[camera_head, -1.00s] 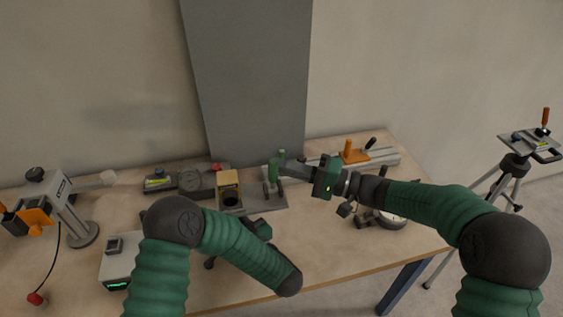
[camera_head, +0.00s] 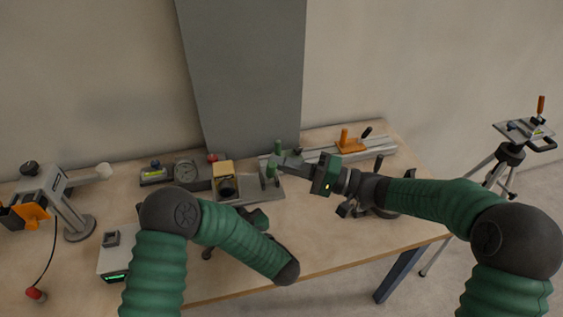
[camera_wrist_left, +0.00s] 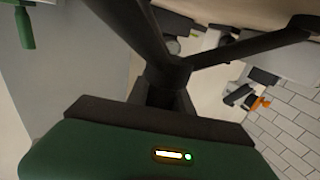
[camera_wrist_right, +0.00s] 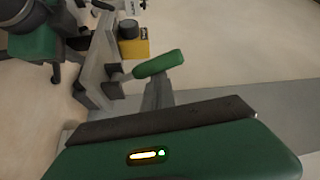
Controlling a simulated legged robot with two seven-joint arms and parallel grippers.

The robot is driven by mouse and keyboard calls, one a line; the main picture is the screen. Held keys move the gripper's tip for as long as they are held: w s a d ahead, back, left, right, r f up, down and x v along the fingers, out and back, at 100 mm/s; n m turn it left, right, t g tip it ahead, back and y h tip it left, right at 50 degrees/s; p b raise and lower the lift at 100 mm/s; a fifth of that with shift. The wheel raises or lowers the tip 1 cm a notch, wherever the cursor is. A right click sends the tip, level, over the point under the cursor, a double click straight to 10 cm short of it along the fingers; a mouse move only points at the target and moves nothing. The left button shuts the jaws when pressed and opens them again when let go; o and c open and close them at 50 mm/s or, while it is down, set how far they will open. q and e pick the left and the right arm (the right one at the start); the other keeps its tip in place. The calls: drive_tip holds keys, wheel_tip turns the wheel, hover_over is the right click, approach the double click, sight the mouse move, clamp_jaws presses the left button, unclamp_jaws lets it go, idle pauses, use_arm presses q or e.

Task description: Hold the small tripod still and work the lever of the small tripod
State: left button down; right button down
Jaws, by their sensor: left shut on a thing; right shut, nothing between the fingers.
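The small tripod shows in the left wrist view as a dark hub with splayed legs (camera_wrist_left: 172,72). My left gripper (camera_wrist_left: 165,98) is shut on it at the hub. In the head view my left arm hides most of the tripod, and I cannot make out its lever. My right gripper (camera_head: 284,163) is shut and empty, pointing left, close to a green handle (camera_head: 278,146) on a grey bracket. In the right wrist view the green handle (camera_wrist_right: 158,64) lies just beyond the fingertips (camera_wrist_right: 157,82); I cannot tell whether they touch.
A yellow block (camera_head: 223,169) stands left of the bracket, with a dial unit (camera_head: 187,171) farther left. An orange clamp on a rail (camera_head: 350,145) is behind my right gripper. A grey lamp-like stand (camera_head: 70,210) is at far left. A tall tripod (camera_head: 511,155) stands off the table's right.

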drive_tip(key=shift+s+a, duration=0.1)
drive_tip(key=w+d, duration=0.2)
drive_tip(key=d, duration=0.7)
drive_tip(key=shift+w+d+f, duration=0.15)
drive_tip(key=shift+d+f, duration=0.1)
drive_tip(key=shift+f, duration=0.1)
use_arm(q)
drive_tip(key=c, duration=1.1)
unclamp_jaws()
drive_tip(key=shift+o, duration=0.2)
